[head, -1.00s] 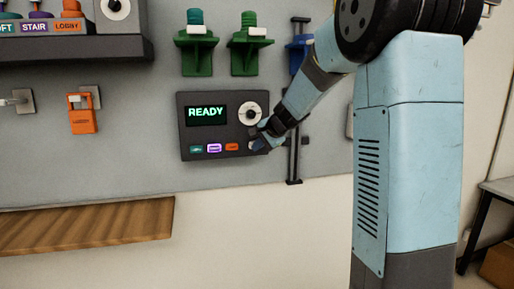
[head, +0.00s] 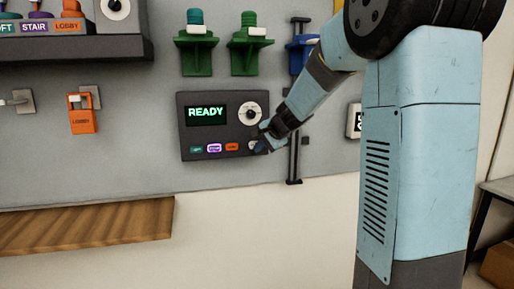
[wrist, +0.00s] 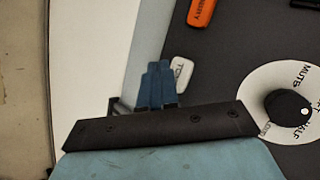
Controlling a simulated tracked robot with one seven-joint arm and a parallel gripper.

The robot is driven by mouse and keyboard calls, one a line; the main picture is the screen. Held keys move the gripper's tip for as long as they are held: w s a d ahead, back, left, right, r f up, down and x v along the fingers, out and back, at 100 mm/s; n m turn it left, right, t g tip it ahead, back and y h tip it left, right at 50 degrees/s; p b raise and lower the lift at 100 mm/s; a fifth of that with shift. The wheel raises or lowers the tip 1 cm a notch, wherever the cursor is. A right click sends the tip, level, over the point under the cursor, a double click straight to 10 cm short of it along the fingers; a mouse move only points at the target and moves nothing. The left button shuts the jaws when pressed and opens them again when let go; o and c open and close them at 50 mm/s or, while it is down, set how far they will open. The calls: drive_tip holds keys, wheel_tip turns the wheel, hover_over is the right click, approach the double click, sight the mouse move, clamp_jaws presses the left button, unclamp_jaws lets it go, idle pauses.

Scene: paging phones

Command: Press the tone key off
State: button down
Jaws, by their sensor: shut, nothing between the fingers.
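The tone key is a small white key (wrist: 181,74) on the dark panel (head: 226,110), its lettering partly hidden by my fingers in the wrist view. In the head view it lies at the panel's lower right, by my fingertips. My gripper (head: 262,145) is shut and empty, its blue fingers together. In the wrist view the fingertips (wrist: 158,68) lie just left of the key and overlap its edge in the picture. I cannot tell whether they touch it. The panel's screen (head: 206,115) reads READY.
A round white dial (head: 251,113) with a black knob sits above the key; it shows in the wrist view (wrist: 290,106) too. An orange key (head: 232,147) is left of the tone key. A dark vertical rail (head: 294,165) stands right of the panel.

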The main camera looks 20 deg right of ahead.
drive_tip(key=shift+s, duration=2.5)
